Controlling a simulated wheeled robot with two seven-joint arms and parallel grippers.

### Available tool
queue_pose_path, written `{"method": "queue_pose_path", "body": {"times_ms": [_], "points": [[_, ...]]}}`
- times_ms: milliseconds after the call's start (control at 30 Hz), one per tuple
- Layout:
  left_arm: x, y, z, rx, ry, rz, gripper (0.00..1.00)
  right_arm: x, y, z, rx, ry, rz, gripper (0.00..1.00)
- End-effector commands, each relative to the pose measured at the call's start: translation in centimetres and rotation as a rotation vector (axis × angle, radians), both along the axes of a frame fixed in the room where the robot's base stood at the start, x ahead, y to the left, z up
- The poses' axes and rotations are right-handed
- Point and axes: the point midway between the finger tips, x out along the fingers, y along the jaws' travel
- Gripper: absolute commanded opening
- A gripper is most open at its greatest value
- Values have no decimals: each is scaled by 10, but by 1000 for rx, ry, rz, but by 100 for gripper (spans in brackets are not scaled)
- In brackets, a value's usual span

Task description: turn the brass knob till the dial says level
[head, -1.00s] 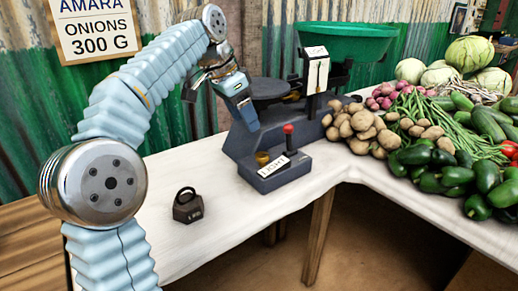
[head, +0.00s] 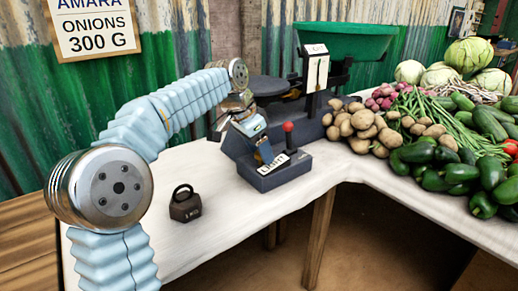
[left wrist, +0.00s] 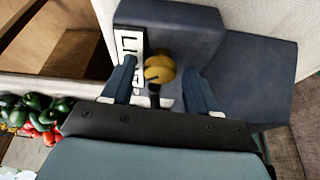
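The brass knob (left wrist: 158,70) shows in the left wrist view, on the dark grey base of the balance (head: 280,175). My left gripper (left wrist: 160,80) is open, with one finger on each side of the knob and gaps visible between. In the head view the left gripper (head: 265,153) is low over the base and hides the knob. A white sign (head: 272,164) on the base's front appears to read LIGHT; part of it shows in the left wrist view (left wrist: 130,55). A white plate (head: 316,72) stands upright on the balance, its marks too small to read. My right gripper is out of view.
A red-topped lever (head: 288,127) stands right beside the gripper. A dark iron weight (head: 185,204) sits on the white counter (head: 225,230). The green pan (head: 345,40) is behind. Potatoes (head: 355,125) and other vegetables crowd the right; the counter's front left is mostly clear.

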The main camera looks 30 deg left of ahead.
Motion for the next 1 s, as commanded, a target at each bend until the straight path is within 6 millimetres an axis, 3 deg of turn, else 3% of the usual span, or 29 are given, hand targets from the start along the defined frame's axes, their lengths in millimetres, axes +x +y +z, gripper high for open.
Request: {"method": "queue_pose_path", "body": {"times_ms": [67, 300, 667, 1000], "points": [[0, 0, 0, 0, 0, 0, 46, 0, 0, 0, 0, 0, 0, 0], [0, 0, 0, 0, 0, 0, 9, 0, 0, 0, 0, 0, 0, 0], [0, 1, 3, 0, 1, -63, 9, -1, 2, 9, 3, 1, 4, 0], [2, 3, 5, -2, 2, -308, 9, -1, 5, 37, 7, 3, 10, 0]]}}
